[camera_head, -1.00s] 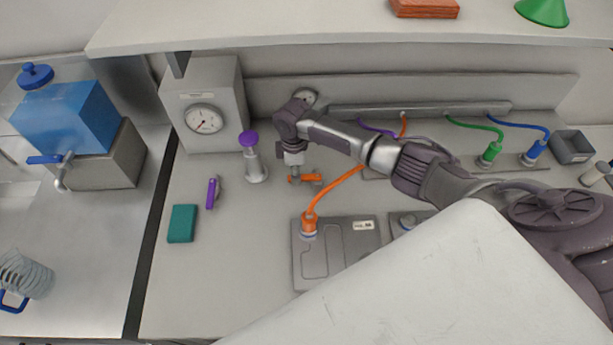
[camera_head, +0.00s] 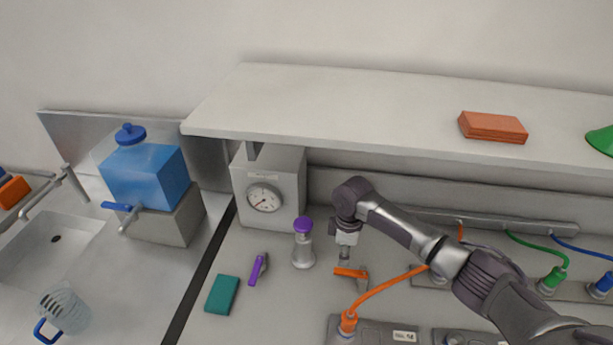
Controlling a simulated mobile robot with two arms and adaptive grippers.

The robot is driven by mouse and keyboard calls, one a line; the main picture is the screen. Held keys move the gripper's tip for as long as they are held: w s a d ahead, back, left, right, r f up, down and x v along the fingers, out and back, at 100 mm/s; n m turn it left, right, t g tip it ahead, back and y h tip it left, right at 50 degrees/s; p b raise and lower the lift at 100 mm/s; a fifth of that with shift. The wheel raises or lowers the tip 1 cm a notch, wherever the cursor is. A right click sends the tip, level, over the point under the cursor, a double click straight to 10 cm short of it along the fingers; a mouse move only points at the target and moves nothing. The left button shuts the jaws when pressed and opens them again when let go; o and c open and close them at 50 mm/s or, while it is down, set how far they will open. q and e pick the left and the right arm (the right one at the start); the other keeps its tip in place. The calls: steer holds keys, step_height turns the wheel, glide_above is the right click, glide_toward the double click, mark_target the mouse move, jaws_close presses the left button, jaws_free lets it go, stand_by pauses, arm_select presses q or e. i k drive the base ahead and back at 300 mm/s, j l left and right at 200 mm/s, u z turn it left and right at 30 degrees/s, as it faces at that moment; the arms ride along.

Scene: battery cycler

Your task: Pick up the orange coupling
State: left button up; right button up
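An orange piece with a short grey part (camera_head: 351,272), which looks like the coupling, is at the bench's middle, behind the grey module. My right gripper (camera_head: 345,258) points down right at it, its tips overlapping the piece's back edge in the picture. I cannot tell whether they touch it or are open or shut. An orange plug (camera_head: 348,322) on an orange cable stands upright on the grey module (camera_head: 375,331) in front. My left gripper is not in view.
A silver cylinder with a purple knob (camera_head: 303,244) stands close left of my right gripper. A purple-handled piece (camera_head: 258,268) and a teal block (camera_head: 222,294) lie further left. A gauge box (camera_head: 268,188) stands behind, below a shelf (camera_head: 390,110).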

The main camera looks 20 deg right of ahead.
mark_target(347, 323)
steer(key=k+j, duration=0.25)
steer(key=j, duration=0.2)
steer(key=k+j, duration=0.3)
steer(key=j, duration=0.15)
steer(key=k+j, duration=0.25)
steer(key=j, duration=0.2)
steer(key=k+j, duration=0.25)
steer(key=j, duration=0.2)
steer(key=k+j, duration=0.25)
steer(key=j, duration=0.2)
